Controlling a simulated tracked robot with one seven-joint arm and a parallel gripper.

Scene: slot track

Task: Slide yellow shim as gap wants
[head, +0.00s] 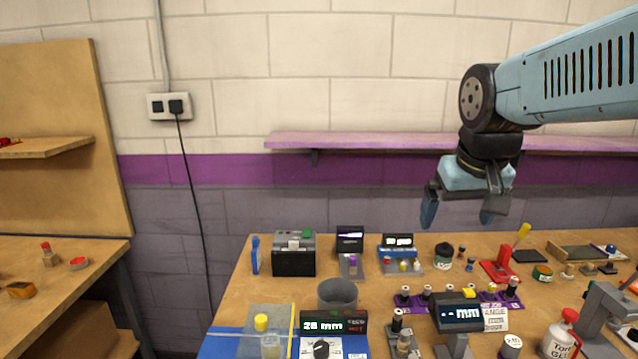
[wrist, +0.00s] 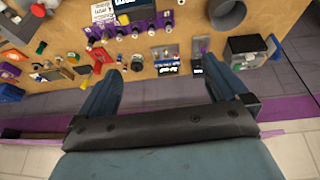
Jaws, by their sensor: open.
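My gripper (head: 458,217) is open and empty, high above the back of the workbench. In the wrist view my gripper (wrist: 161,72) has its two fingers wide apart with nothing between them. A yellow piece (head: 465,291) shows at the purple strip (head: 415,301), behind a dark display (head: 459,314) reading "-- mm"; it is partly hidden. A yellow round knob (head: 261,322) stands on a grey plate at the front left, beside a display (head: 334,322) reading "28 mm". I cannot tell which yellow piece is the shim. My gripper touches neither.
A grey cup (head: 338,294), a black box (head: 294,254) and small instruments stand on the left of the workbench. A red stand (head: 500,266) and a white glue bottle (head: 562,336) are on the right. A purple shelf (head: 370,141) runs along the wall behind my gripper.

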